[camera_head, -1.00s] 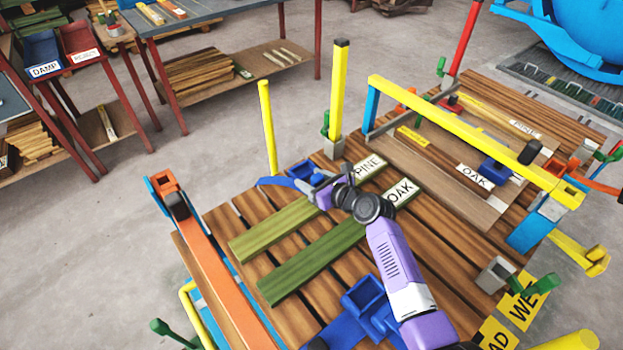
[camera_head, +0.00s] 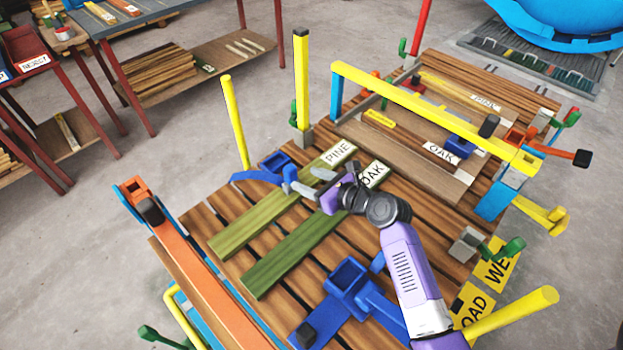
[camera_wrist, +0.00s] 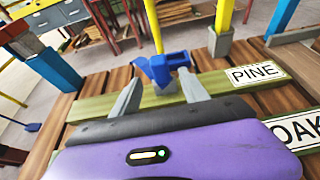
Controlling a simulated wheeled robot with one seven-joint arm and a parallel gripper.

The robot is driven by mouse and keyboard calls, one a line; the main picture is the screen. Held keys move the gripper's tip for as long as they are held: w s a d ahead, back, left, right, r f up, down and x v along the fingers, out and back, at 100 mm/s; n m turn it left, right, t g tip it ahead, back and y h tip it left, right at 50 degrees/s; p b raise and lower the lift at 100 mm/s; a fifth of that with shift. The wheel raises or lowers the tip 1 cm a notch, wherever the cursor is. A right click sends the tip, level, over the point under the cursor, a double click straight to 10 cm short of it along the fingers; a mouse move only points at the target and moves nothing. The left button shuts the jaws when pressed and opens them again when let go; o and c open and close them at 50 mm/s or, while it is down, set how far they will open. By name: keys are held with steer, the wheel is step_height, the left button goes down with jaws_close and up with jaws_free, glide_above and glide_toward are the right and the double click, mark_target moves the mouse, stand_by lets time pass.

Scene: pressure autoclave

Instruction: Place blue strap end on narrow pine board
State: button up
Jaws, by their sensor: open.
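The narrow pine board (camera_head: 245,225) is greenish, lies on brown slats and has a PINE label (camera_head: 338,153) at its far end. The blue strap end (camera_head: 277,164) is at the board's far-left edge, joined to a curved blue strap (camera_head: 250,176). In the wrist view the strap end (camera_wrist: 165,68) appears just beyond my fingertips, overlapping the board's far edge; I cannot tell how fully it rests there. My gripper (camera_head: 303,181) is open over the pine board, with two grey fingers apart and nothing held between them.
A greenish board with an OAK label (camera_head: 290,250) lies parallel and nearer. Yellow posts (camera_head: 302,80) stand behind, and a yellow bar (camera_head: 430,115) spans the right. A blue clamp (camera_head: 348,278) sits in front. An orange beam (camera_head: 185,255) borders the left.

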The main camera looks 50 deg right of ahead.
steer(key=shift+s+r, duration=0.15)
steer(key=shift+s, duration=0.25)
steer(key=s+a+f+n, duration=0.1)
steer(key=s+a+n, duration=0.1)
steer(key=s, duration=0.1)
steer(key=s+a+f+n+h, duration=0.1)
steer(key=s+a+n, duration=0.1)
steer(key=s+n, duration=0.1)
steer(key=s+a+f+n, duration=0.2)
steer(key=s+a, duration=0.1)
steer(key=shift+g, duration=0.4)
steer(key=s+a+r+n, duration=0.3)
steer(key=s+r+n, duration=0.2)
steer(key=s+n, duration=0.3)
steer(key=s+a+r+n+t, duration=0.1)
steer(key=s+a+r+n, duration=0.3)
steer(key=s+n, duration=0.3)
steer(key=s+a+r+n+t+y, duration=0.1)
steer(key=s+a+r+n, duration=0.3)
steer(key=n, duration=1)
steer(key=s+r, duration=0.3)
steer(key=s, duration=0.1)
steer(key=shift+s+a, duration=0.2)
steer(key=shift+s, duration=0.15)
steer(key=shift+c, duration=0.4)
